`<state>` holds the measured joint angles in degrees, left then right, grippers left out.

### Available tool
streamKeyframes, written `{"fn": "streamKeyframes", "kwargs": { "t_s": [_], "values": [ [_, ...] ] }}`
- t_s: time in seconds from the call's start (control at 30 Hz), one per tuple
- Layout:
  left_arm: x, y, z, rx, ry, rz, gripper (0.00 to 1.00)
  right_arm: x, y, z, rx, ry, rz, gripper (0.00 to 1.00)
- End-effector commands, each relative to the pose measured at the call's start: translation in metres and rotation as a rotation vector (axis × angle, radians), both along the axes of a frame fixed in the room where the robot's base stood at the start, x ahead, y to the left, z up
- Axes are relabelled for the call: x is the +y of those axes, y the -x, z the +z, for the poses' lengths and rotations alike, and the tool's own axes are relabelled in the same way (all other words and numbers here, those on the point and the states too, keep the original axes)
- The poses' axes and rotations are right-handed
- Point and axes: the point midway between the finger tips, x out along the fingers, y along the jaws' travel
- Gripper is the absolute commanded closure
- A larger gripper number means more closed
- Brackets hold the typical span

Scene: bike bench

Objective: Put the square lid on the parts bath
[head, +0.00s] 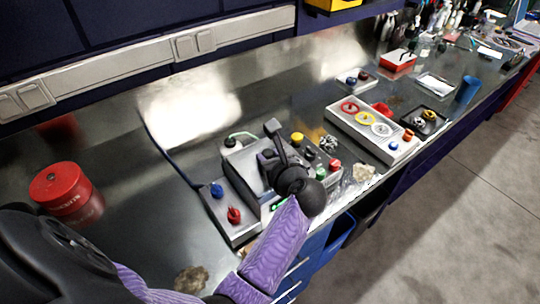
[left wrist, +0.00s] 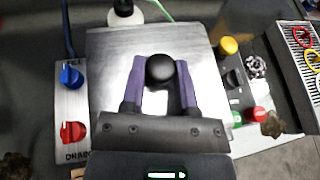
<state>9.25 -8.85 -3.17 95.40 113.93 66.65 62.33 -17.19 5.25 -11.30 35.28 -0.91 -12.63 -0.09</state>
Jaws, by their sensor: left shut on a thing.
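The square lid (left wrist: 115,70) is a flat grey metal plate with a round black knob (left wrist: 160,69) on top. My left gripper (left wrist: 160,80) has its two purple fingers closed on either side of this knob. In the head view, my left gripper (head: 267,157) is over the parts bath area, and my black wrist covers much of it. The grey metal of the lid (head: 241,166) shows beside it. The parts bath is hidden beneath the lid and gripper. I cannot tell whether the lid rests on its rim or hangs just above. My right gripper is not in view.
A panel with blue and red knobs (head: 228,207) stands left of the bath. Coloured buttons (head: 312,155) stand to its right, near a tray with coloured rings (head: 372,128). A red tin (head: 62,190) stands far left. The bench between tin and panel is clear.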

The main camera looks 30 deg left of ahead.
Motion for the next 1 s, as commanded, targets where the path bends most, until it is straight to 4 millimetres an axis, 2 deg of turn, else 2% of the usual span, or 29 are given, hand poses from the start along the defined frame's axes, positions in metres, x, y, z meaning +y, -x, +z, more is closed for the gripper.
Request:
{"fn": "streamKeyframes", "kwargs": {
  "t_s": [0.43, 0.47, 0.63, 1.0],
  "values": [
    [-0.0006, 0.0, -0.0075, 0.0, 0.002, 0.0, 1.0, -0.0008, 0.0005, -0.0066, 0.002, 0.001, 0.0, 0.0],
    [-0.0007, 0.0, -0.0071, 0.0, 0.002, 0.0, 0.58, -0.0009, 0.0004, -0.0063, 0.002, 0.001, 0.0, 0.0],
    [-0.0015, 0.0, -0.0068, 0.001, 0.005, 0.0, 0.22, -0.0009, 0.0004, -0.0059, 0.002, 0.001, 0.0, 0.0],
    [-0.0019, -0.0001, -0.0067, 0.0, 0.006, -0.001, 0.21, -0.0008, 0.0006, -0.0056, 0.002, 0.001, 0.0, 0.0]
  ]
}}
